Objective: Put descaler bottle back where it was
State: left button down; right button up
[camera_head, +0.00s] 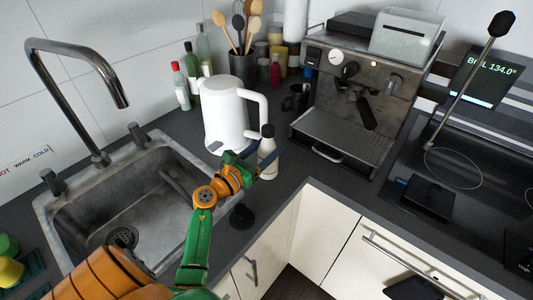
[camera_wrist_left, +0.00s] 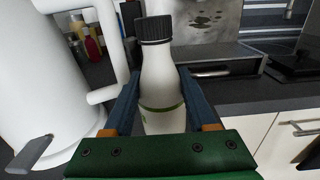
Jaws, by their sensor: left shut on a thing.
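The descaler bottle (camera_head: 267,147) is white with a black cap and stands upright over the dark counter, between the white kettle and the coffee machine. It also shows in the left wrist view (camera_wrist_left: 160,80), between the two blue fingers. My left gripper (camera_head: 265,163) is shut on the bottle's body from the front left. Whether the bottle's base touches the counter is hard to tell. My right gripper is not in view.
The white kettle (camera_head: 224,113) stands close at the left of the bottle. The coffee machine (camera_head: 345,110) is at the right. A sink (camera_head: 120,200) with a tall tap lies at the left. A black round object (camera_head: 242,216) sits near the counter's front edge. Bottles and a utensil pot (camera_head: 243,68) stand behind.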

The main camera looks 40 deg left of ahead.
pick_arm(q)
jog(key=shift+c, duration=1)
grip_release()
jog(key=shift+r, duration=0.1)
jog(key=s+b, duration=0.3)
jog(key=s, duration=0.9)
jog(key=shift+a, duration=0.45)
